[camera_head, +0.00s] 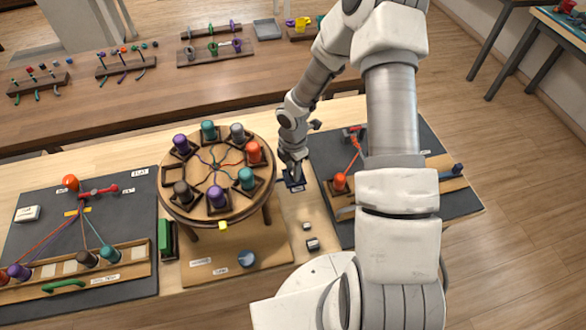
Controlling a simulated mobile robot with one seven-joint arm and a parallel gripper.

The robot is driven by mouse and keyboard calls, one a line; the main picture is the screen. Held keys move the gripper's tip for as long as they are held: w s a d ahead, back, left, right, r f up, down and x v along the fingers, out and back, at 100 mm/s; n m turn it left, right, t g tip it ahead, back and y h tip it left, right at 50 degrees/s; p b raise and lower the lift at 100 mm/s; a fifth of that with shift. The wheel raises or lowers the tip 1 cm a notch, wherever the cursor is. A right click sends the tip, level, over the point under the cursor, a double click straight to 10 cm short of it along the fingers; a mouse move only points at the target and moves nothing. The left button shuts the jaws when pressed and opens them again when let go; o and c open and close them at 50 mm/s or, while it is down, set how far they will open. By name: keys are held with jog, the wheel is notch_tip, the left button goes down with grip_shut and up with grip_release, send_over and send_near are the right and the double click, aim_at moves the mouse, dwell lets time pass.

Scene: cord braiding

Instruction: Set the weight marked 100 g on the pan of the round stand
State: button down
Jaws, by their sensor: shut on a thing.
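The round stand (215,215) is a wooden disc on legs, left of centre, with several coloured bobbins around its rim and cords meeting at its middle. My gripper (292,176) points down just right of the stand, over a small dark blue pad (297,187). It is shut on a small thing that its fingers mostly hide. Two small grey metal blocks, which look like weights, lie on the table in front: one (313,244) nearer and one (307,226) farther. I cannot read any mark on them. A round blue-grey piece (247,259), perhaps the pan, lies low at the stand's front.
A dark mat (120,190) with a red-topped cord frame and a bobbin tray lies at left. Another dark mat (325,150) with an orange bobbin lies at right, partly behind my arm. A green block (165,238) stands by the stand. A back bench (100,105) holds racks.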

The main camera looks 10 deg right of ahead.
jog(key=c, duration=0.6)
grip_release()
jog(key=shift+o, duration=0.2)
jog(key=s+d+r+m+t+h+p, duration=0.15)
jog(key=r+m, duration=0.25)
jog(key=r, duration=1.1)
jog(key=s+d+r+m+t+h, duration=0.1)
jog(key=s+r+m, duration=0.25)
jog(key=r, duration=1.15)
jog(key=s+r+m+t+y, duration=0.2)
jog(key=s+r+m+t, duration=0.1)
jog(key=s+r+m, duration=0.6)
jog(key=s+a+m+b, duration=0.1)
jog(key=s+a+m, duration=0.1)
jog(key=s+m, duration=0.4)
jog(key=shift+s+a+b, duration=0.15)
jog(key=shift+b, duration=0.25)
jog(key=shift+y, duration=0.25)
